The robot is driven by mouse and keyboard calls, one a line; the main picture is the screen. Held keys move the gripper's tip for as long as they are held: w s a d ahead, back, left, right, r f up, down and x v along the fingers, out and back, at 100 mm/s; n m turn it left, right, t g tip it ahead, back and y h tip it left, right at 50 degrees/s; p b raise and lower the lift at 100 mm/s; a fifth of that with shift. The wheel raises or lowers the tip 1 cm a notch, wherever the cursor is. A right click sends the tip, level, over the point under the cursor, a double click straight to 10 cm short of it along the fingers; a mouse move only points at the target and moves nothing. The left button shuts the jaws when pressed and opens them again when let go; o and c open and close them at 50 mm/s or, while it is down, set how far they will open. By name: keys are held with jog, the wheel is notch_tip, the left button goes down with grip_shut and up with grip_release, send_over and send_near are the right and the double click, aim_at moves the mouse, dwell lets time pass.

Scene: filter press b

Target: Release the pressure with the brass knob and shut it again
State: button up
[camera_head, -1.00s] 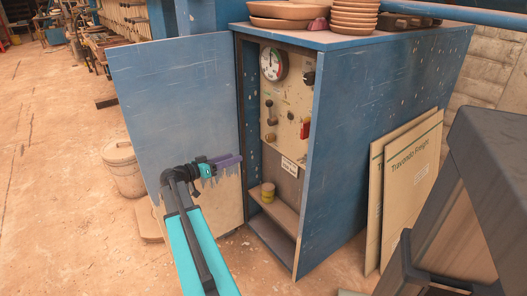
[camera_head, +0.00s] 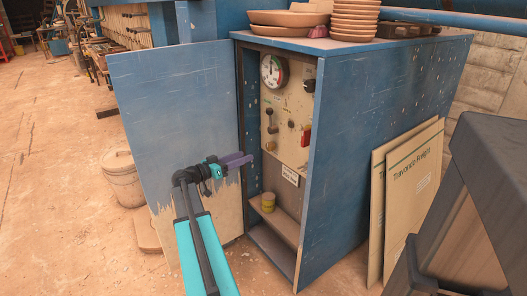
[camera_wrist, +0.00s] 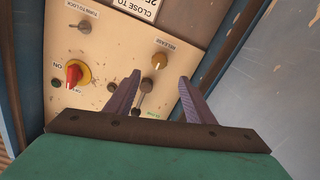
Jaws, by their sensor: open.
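The brass knob (camera_head: 270,146) sits low at the left on the beige panel inside the open blue cabinet. In the wrist view the brass knob (camera_wrist: 160,61), labelled RELEASE, shows upside down just beyond my fingertips. My gripper (camera_head: 247,160) has purple fingers and is at the cabinet opening, in front of the door's inner edge. In the wrist view my gripper (camera_wrist: 159,76) is open and empty, its fingers spread to either side below the knob in the picture. The fingers look apart from the knob. A round pressure gauge (camera_head: 272,68) is above; its reading is too small to tell.
A dark lever (camera_wrist: 146,87) stands near the knob, between my fingers in the wrist view. A red switch (camera_wrist: 74,74) on a yellow base is to the left. The blue door (camera_head: 180,110) stands open. A yellow tin (camera_head: 268,203) sits on the lower shelf.

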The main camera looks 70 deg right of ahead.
aim_at(267, 148)
jog(key=b+x, duration=0.1)
jog(key=x, duration=1)
jog(key=shift+s+d, duration=0.15)
jog(key=shift+d, duration=0.1)
jog(key=c, duration=1.1)
jog(key=shift+o, duration=0.2)
jog(key=shift+a, duration=0.2)
jog(key=shift+d, duration=0.1)
